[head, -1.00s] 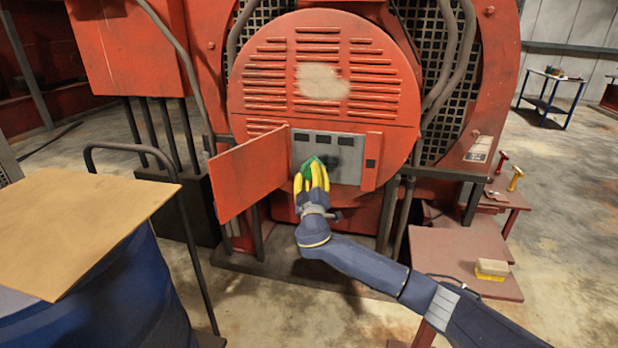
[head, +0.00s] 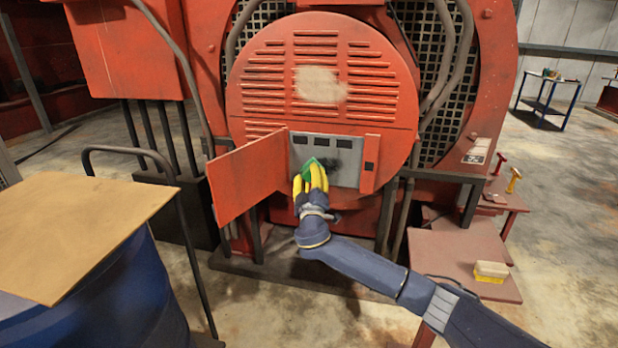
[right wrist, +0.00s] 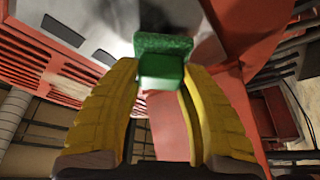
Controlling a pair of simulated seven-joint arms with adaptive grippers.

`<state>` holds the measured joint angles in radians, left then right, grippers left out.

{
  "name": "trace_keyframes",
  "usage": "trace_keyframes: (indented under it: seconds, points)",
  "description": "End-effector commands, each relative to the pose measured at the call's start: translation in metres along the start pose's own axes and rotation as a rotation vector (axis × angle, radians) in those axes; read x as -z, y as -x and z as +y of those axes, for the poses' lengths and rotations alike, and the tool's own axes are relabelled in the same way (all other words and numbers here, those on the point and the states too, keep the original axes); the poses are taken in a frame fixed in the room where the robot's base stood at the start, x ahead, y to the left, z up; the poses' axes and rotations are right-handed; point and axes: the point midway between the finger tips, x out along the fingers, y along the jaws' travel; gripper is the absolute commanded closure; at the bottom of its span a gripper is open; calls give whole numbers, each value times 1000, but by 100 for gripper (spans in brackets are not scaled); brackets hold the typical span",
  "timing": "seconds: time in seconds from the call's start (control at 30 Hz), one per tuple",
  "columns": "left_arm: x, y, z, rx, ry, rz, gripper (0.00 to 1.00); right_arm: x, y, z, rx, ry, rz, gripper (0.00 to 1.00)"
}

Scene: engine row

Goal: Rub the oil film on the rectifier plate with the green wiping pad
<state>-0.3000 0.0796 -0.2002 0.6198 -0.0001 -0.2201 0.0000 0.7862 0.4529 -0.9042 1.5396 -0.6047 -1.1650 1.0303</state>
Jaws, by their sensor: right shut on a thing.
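The green wiping pad (head: 309,169) is held between the yellow fingers of my right gripper (head: 312,178), in front of the grey rectifier plate (head: 345,174). In the right wrist view my right gripper (right wrist: 163,92) is shut on the block of the green pad (right wrist: 161,68), with the pad's textured face toward the plate (right wrist: 108,28). A dark smudge, the oil film (head: 344,161), shows on the plate just right of the pad. Whether the pad touches the plate is hard to tell. My left gripper is not in view.
A red hinged door (head: 248,178) stands open left of the plate. A blue drum (head: 130,295) with a tan board (head: 75,225) on top stands at the left. A red stand (head: 455,255) at the right holds a yellow-and-white block (head: 491,271).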

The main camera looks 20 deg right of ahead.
Motion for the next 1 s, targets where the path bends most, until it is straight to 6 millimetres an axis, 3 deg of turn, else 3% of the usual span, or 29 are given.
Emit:
trace_keyframes:
  seconds: [1.0]
  points:
    - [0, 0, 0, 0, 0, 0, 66, -7, -13, 2, 0, 0, 0, 85]
